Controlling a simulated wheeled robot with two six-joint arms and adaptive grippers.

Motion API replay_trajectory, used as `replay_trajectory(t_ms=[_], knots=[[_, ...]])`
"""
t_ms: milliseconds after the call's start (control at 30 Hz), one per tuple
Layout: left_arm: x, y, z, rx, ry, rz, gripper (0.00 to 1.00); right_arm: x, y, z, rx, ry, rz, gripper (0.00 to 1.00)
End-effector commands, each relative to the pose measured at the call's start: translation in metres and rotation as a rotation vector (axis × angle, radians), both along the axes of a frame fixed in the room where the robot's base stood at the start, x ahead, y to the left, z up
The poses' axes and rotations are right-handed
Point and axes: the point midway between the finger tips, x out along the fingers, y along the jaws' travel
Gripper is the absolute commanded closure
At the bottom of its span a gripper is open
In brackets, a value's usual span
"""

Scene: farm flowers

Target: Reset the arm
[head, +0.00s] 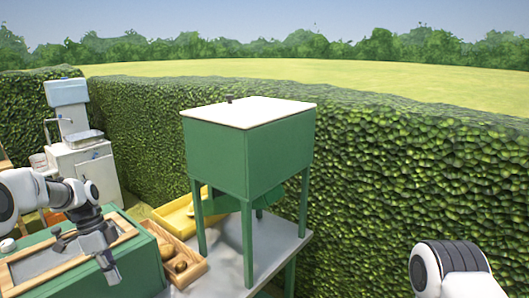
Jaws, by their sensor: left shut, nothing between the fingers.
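My left arm comes in from the left, and its gripper (110,272) hangs pointing down with the fingers shut and empty. The gripper is over the front edge of a green box-like bench with a wooden-framed top (60,262). My right arm shows only as a white and dark link at the lower right corner; its gripper is outside the view.
A green box on legs with a white lid (250,110) stands on a grey table (272,262). A yellow tray (178,222) and a wooden tray (187,268) with brown items lie left of it. A white sink unit (88,165) stands behind. Tall hedges close off the back and right.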

Motion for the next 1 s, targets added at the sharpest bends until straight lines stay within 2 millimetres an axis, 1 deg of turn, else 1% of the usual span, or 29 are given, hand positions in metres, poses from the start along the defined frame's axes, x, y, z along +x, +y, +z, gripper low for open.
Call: replay_trajectory(t_ms=[33, 67, 167, 200, 267, 300, 367, 400, 467, 500, 567, 600, 633, 667, 700, 767, 800, 833, 900, 933, 1000], knots=[[-0.01, -0.011, -0.019, 0.003, 0.043, -0.019, 1.0, 0.0, 0.0, 0.0, 0.0, 0.001, 0.0, 0.6], [-0.017, -0.017, -0.031, 0.005, 0.068, -0.028, 1.0, 0.0, 0.0, 0.0, 0.0, 0.001, 0.0, 0.6], [-0.045, -0.04, -0.079, 0.023, 0.153, -0.046, 1.0, 0.0, 0.0, 0.0, 0.0, 0.001, 0.0, 0.6], [-0.06, -0.051, -0.101, 0.037, 0.191, -0.046, 1.0, 0.0, 0.0, 0.0, 0.0, 0.001, 0.0, 0.6], [-0.09, -0.069, -0.138, 0.067, 0.252, -0.033, 1.0, 0.0, 0.0, 0.0, 0.0, 0.001, 0.0, 0.6], [-0.113, -0.081, -0.163, 0.095, 0.289, -0.014, 1.0, 0.0, 0.0, 0.0, 0.0, 0.001, 0.0, 0.6], [-0.152, -0.098, -0.199, 0.145, 0.336, 0.028, 1.0, 0.0, 0.0, 0.0, 0.0, 0.001, 0.0, 0.6], [-0.181, -0.108, -0.22, 0.183, 0.363, 0.066, 1.0, 0.0, 0.0, 0.0, 0.0, 0.001, 0.0, 0.6], [-0.227, -0.121, -0.246, 0.247, 0.393, 0.138, 1.0, 0.0, 0.0, 0.0, 0.0, 0.001, 0.0, 0.6], [-0.261, -0.129, -0.261, 0.294, 0.406, 0.195, 1.0, 0.0, 0.0, 0.0, 0.0, 0.001, 0.0, 0.6], [-0.313, -0.139, -0.275, 0.372, 0.406, 0.313, 1.0, 0.0, 0.0, 0.0, 0.0, 0.001, 0.0, 0.6], [-0.342, -0.143, -0.279, 0.418, 0.39, 0.409, 1.0, 0.0, 0.0, 0.0, 0.0, 0.001, 0.0, 0.6], [-0.359, -0.145, -0.28, 0.448, 0.368, 0.486, 1.0, 0.0, 0.0, 0.0, 0.0, 0.001, 0.0, 0.6], [-0.372, -0.147, -0.278, 0.47, 0.34, 0.569, 1.0, 0.0, 0.0, 0.001, 0.0, 0.001, 0.0, 0.6], [-0.382, -0.148, -0.274, 0.488, 0.293, 0.688, 1.0, 0.0, 0.0, 0.0, 0.0, 0.001, 0.0, 0.6], [-0.384, -0.148, -0.268, 0.489, 0.217, 0.873, 1.0, 0.0, 0.0, 0.0, 0.0, 0.001, 0.0, 0.6], [-0.379, -0.148, -0.265, 0.476, 0.168, 0.99, 1.0, 0.0, 0.0, 0.0, 0.0, 0.001, 0.0, 0.6], [-0.373, -0.147, -0.264, 0.46, 0.131, 1.07, 1.0, 0.0, 0.0, 0.0, 0.0, 0.001, 0.0, 0.6], [-0.348, -0.147, -0.267, 0.407, 0.048, 1.228, 1.0, 0.0, 0.0, 0.0, 0.0, 0.001, 0.0, 0.6], [-0.342, -0.146, -0.267, 0.393, 0.032, 1.273, 1.0, 0.0, 0.0, 0.0, 0.0, 0.001, 0.0, 0.6], [-0.339, -0.146, -0.267, 0.386, 0.03, 1.327, 1.0, 0.0, 0.0, 0.0, 0.0, 0.001, 0.0, 0.6]])
